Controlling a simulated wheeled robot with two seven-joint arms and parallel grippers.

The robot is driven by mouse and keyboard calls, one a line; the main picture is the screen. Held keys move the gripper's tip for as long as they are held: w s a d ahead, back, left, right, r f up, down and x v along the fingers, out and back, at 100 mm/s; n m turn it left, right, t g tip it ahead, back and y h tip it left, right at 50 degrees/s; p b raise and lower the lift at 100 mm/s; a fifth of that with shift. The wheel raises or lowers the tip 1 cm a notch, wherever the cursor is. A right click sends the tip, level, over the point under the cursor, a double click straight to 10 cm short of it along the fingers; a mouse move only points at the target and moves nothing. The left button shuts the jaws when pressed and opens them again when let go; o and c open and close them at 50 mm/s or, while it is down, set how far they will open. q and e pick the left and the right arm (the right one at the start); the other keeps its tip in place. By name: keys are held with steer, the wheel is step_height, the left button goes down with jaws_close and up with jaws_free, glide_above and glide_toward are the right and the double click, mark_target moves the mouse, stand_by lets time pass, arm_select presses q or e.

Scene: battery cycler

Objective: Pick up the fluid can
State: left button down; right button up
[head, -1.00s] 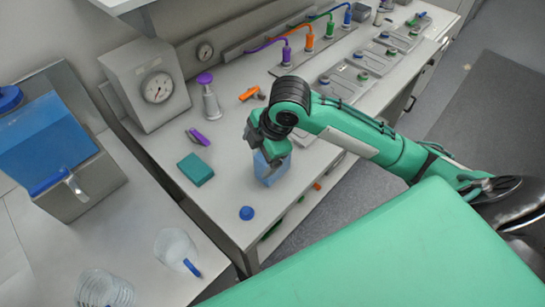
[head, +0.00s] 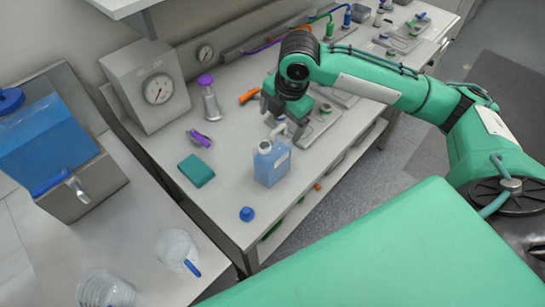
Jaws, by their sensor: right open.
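The fluid can (head: 271,164) is a translucent jug of blue liquid with a pale handle and a label. Whether a finger touches the handle cannot be told. My left gripper is not in view.
A teal block (head: 196,170), a purple tool (head: 199,138) and a purple-topped bottle (head: 210,101) stand left of the can. A gauge box (head: 150,88) is behind. A blue tank (head: 48,143) and clear beakers (head: 177,249) occupy the left counter.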

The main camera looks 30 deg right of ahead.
mark_target(274, 141)
steer(key=f, duration=0.3)
steer(key=shift+w+a, duration=0.1)
steer(key=shift+w, duration=0.2)
steer(key=f, duration=0.1)
steer(key=f+p, duration=0.1)
steer(key=f, duration=0.1)
steer(key=f+p, duration=0.1)
steer(key=shift+w+a+f, duration=0.25)
steer(key=shift+w+f, duration=0.05)
steer(key=shift+f, duration=0.1)
steer(key=shift+w+f, duration=0.1)
steer(key=shift+f, duration=0.15)
steer(key=c, duration=1.7)
steer(key=shift+c, duration=0.2)
steer(key=shift+r, duration=0.15)
